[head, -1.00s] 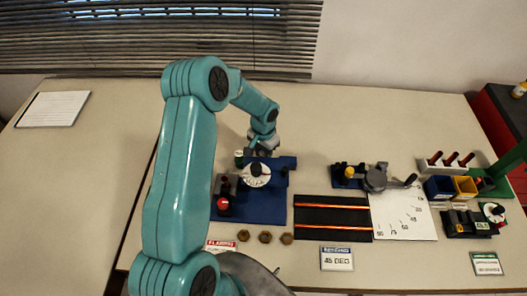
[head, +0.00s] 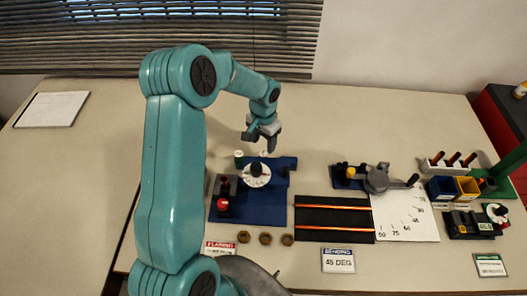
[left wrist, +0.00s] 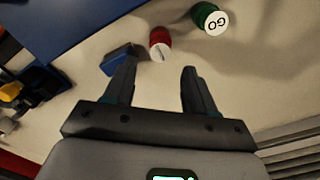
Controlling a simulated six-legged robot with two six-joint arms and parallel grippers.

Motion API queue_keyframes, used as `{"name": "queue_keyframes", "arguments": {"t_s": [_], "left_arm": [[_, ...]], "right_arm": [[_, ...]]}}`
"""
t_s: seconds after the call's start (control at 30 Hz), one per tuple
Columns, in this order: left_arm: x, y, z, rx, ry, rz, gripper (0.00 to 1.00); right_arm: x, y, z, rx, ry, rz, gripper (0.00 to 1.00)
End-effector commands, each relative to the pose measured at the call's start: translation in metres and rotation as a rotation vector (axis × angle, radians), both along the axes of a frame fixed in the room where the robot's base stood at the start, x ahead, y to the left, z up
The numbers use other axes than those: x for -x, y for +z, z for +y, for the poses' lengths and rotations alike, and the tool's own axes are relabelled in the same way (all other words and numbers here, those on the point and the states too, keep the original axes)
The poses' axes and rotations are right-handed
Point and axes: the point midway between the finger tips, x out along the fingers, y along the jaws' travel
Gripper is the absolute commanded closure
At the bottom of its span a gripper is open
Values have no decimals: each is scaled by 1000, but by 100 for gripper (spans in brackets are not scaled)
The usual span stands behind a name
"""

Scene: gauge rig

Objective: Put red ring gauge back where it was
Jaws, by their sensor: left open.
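The red gauge (left wrist: 160,43), a short red cylinder with a white marked top face, is on the bare table in the left wrist view. A green gauge (left wrist: 210,18) marked GO is beside it. The green gauge also shows in the head view (head: 239,158), behind the blue base plate (head: 256,208). My left gripper (head: 260,143) is open and empty above the table behind that plate. In the left wrist view its fingers (left wrist: 158,82) are apart, with the red gauge beyond them and clear of both. My right gripper is not in view.
A small blue block (left wrist: 123,58) lies beside the red gauge, near the left finger in the picture. The blue plate carries a white dial (head: 256,174) and a red knob (head: 222,203). Several brass nuts (head: 265,239) lie in front.

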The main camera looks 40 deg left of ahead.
Motion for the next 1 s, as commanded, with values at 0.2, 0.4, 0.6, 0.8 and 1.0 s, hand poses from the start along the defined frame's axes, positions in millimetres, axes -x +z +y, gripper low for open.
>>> {"name": "queue_keyframes", "arguments": {"t_s": [0.2,0.4,0.6,0.8,1.0], "left_arm": [[0,41,0,0,0,-3,44],[0,55,0,1,-1,0,44],[0,56,0,1,-1,1,44],[0,56,0,1,-1,1,44],[0,56,0,1,0,1,44]], "right_arm": [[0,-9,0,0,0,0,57],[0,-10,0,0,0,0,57],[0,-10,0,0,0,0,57],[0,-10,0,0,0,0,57],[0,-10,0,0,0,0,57]]}}
